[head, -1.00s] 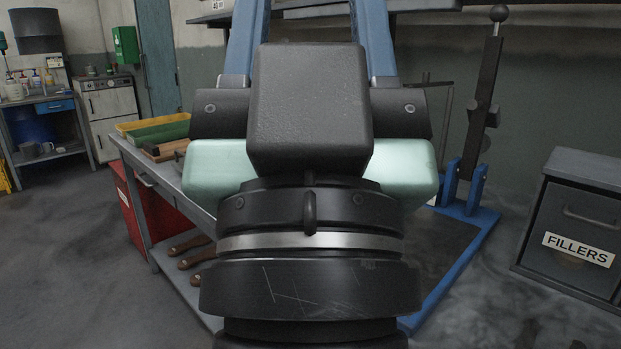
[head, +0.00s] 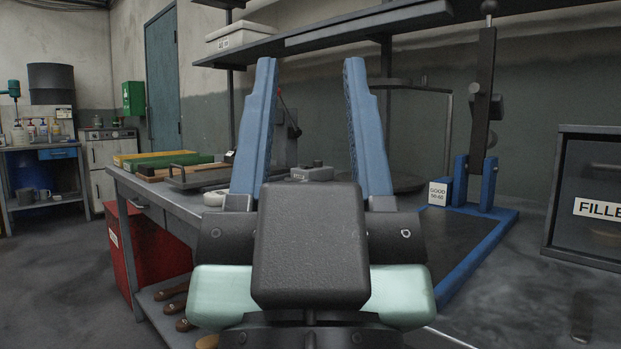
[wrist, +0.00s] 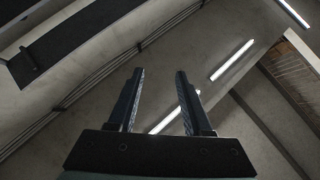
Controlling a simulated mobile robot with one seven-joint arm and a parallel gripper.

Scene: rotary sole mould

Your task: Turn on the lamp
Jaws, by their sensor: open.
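My gripper (head: 310,66) is open and empty in the head view, its two blue fingers pointing up in front of the workbench (head: 165,199). In the wrist view the open fingers (wrist: 159,72) point towards the ceiling, with nothing between them. I cannot make out a lamp for certain. A grey box with knobs (head: 313,173) stands on the bench behind the fingers. A thin dark bent arm (head: 420,88) rises behind the bench to the right. My gripper hides part of the bench top.
A shelf (head: 330,39) carrying a white box (head: 241,35) runs above the bench. A blue-based press with a lever (head: 482,120) stands right, beside a fillers cabinet (head: 590,195). A red cabinet (head: 150,245) is under the bench. Lit ceiling tubes (wrist: 231,60) show overhead. Floor at left is clear.

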